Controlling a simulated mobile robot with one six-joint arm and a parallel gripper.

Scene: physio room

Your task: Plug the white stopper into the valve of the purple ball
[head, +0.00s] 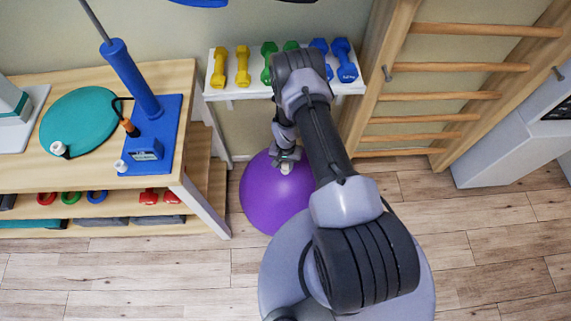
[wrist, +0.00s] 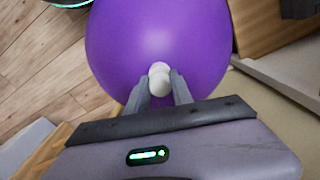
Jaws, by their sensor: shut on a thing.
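The purple ball (head: 262,195) rests on the floor below the dumbbell shelf, partly hidden behind my arm. It fills the middle of the wrist view (wrist: 160,40). My gripper (head: 287,164) is over the upper part of the ball. In the wrist view my gripper (wrist: 158,88) is shut on the white stopper (wrist: 159,70), which sticks out past the fingertips against the ball. The valve is hidden, and I cannot tell whether the stopper touches the ball or is in it.
A wooden table (head: 178,75) with a blue pump (head: 131,80) and a teal disc (head: 78,122) stands at the left. A white shelf (head: 210,92) holds coloured dumbbells behind the ball. Wall bars (head: 470,95) stand at the right. The floor (head: 150,270) in front of the table is clear.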

